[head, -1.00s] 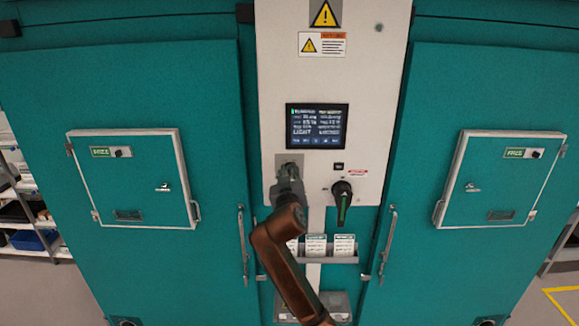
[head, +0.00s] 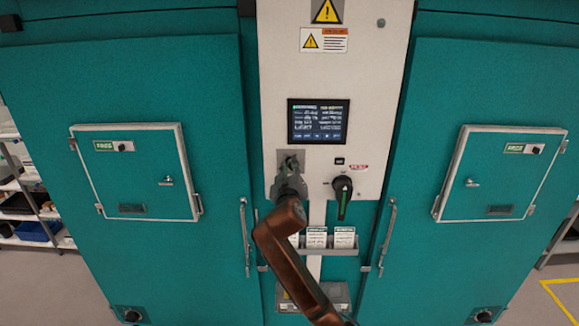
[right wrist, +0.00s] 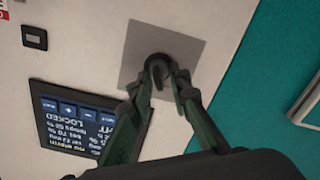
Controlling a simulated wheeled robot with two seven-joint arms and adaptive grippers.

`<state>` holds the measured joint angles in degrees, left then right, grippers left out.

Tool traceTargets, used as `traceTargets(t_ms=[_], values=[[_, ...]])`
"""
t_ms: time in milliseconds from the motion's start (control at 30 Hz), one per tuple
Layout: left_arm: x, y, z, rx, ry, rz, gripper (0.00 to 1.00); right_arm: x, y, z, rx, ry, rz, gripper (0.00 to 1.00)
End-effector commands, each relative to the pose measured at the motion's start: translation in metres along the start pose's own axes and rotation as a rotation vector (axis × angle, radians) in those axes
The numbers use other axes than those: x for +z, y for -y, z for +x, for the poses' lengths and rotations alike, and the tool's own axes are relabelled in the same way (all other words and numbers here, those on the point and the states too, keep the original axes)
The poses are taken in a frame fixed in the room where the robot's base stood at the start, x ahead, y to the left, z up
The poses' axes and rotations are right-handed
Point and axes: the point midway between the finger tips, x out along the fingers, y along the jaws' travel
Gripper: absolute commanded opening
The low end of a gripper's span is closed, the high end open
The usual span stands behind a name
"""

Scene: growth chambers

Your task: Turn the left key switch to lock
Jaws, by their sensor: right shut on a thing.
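The left key switch shows as a dark round piece on a square grey plate (head: 283,157), below the screen on the white panel. In the right wrist view the plate (right wrist: 190,52) has the dark key switch (right wrist: 159,68) at its middle. My right gripper (head: 290,168) is at this switch and covers much of it in the head view. In the right wrist view the right gripper (right wrist: 165,85) has its fingertips closed around the switch's dark piece. Its exact turn angle is hard to tell. My left gripper is out of view.
The screen (head: 318,121) is above the switch; in the right wrist view its upside-down text includes "LOCKED". A black rotary handle (head: 342,190) with a green stripe is to the right. Teal doors (head: 120,80) with long handles flank the panel. A card holder (head: 333,250) hangs below.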

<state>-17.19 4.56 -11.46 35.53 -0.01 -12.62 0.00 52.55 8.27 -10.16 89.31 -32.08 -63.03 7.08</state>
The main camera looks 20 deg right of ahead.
Motion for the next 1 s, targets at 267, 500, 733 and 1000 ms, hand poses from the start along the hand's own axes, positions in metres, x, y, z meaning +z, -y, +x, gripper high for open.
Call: traceTargets(t_ms=[267,500,733,1000], values=[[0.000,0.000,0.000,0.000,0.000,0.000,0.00,-0.002,0.000,0.000,0.000,-0.004,0.001,0.22],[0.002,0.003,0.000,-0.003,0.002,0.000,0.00,-0.001,0.001,-0.006,-0.001,-0.002,0.001,0.22],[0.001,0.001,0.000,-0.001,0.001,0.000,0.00,-0.001,0.002,-0.044,-0.003,-0.004,0.005,0.22],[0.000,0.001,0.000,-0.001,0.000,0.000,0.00,-0.002,0.002,-0.097,-0.002,-0.004,0.004,0.22]])
